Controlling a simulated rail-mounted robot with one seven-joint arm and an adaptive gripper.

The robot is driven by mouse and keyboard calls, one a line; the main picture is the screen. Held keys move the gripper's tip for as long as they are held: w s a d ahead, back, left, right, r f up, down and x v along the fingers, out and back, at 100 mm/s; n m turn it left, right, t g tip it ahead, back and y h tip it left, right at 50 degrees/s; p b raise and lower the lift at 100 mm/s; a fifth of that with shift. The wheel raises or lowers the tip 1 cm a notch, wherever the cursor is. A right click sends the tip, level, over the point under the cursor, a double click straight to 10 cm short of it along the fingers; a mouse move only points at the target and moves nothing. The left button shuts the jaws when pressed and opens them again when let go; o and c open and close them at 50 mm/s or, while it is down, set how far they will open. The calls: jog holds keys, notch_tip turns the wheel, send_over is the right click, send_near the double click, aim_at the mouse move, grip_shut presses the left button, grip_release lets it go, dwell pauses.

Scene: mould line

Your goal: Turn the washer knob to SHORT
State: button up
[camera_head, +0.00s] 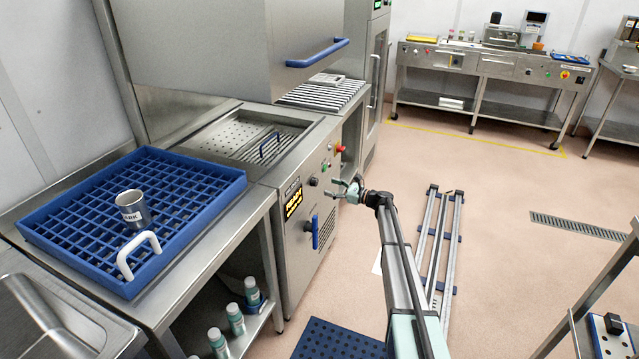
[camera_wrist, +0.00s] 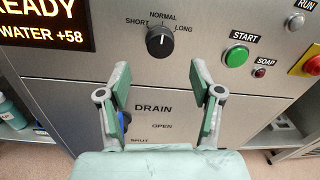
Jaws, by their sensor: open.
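The washer knob (camera_wrist: 160,42) is round and black, on the washer's steel front panel in the upper middle of the wrist view. SHORT, NORMAL and LONG are printed around it from left to right. Its pale pointer mark looks upward, near NORMAL. In the head view the knob (camera_head: 313,181) shows small on the washer front. My gripper (camera_wrist: 160,75) is open and empty, its two fingers apart below the knob in the wrist view and not touching it. In the head view my gripper (camera_head: 345,189) is in front of the panel.
A green START button (camera_wrist: 237,56), a small red SOAP button (camera_wrist: 259,72) and a red emergency button (camera_wrist: 313,66) sit right of the knob. A lit display (camera_wrist: 45,24) is left. A blue drain handle (camera_head: 314,232) sticks out lower down. A blue rack (camera_head: 60,222) holds a metal cup (camera_head: 133,209).

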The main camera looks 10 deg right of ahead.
aim_at(317, 183)
jog(key=shift+p+x, duration=0.5)
jog(key=shift+x, duration=2.6)
jog(key=c, duration=1.1)
